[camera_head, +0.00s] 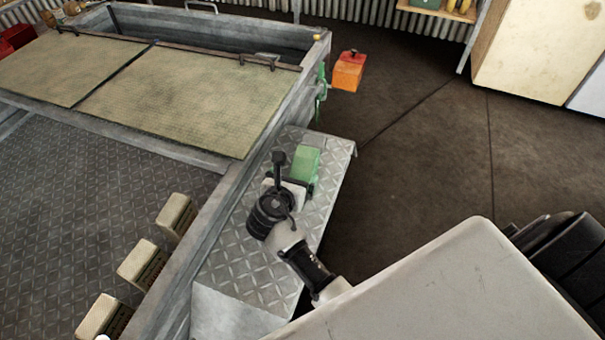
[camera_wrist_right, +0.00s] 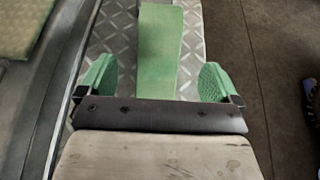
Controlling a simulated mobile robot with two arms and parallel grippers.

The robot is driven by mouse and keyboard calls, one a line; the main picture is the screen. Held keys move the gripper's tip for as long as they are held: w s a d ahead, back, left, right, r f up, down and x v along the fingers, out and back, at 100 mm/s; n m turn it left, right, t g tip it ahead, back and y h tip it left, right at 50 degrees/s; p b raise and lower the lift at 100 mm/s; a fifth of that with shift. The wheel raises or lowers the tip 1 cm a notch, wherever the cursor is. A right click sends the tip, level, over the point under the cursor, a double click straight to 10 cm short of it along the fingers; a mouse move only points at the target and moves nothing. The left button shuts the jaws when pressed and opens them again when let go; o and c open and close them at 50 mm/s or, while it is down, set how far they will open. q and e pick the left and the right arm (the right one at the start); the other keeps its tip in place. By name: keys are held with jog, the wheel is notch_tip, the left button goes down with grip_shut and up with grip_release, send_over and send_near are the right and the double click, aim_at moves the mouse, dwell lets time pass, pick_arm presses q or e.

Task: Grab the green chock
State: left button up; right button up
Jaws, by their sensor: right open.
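The green chock (camera_head: 305,162) lies on the diamond-plate metal step (camera_head: 245,262) beside the trailer. In the right wrist view the chock (camera_wrist_right: 160,45) runs up the middle of the picture, and its near end is hidden behind the gripper's dark edge. My right gripper (camera_head: 291,183) is over the step at the chock's near end. Its green fingers are spread wide, one on each side of the chock in the right wrist view (camera_wrist_right: 158,80), with a visible gap on both sides. It is open and holds nothing. My left gripper is not in view.
The trailer's metal side rail (camera_head: 232,205) runs along the left of the step. Several pale blocks (camera_head: 142,262) stand on the trailer bed. An orange box (camera_head: 348,72) sits beyond the step. The dark floor (camera_head: 420,150) to the right is clear.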

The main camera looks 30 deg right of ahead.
aim_at(301, 168)
jog(key=x, duration=0.5)
jog(key=b+x, duration=0.1)
jog(key=x, duration=0.1)
jog(key=shift+w+d+f, duration=0.1)
jog(key=shift+w+f, duration=0.1)
jog(key=shift+f, duration=0.2)
jog(key=shift+c, duration=0.2)
jog(key=c, duration=1)
jog(key=shift+r, duration=0.1)
jog(key=shift+c, duration=0.8)
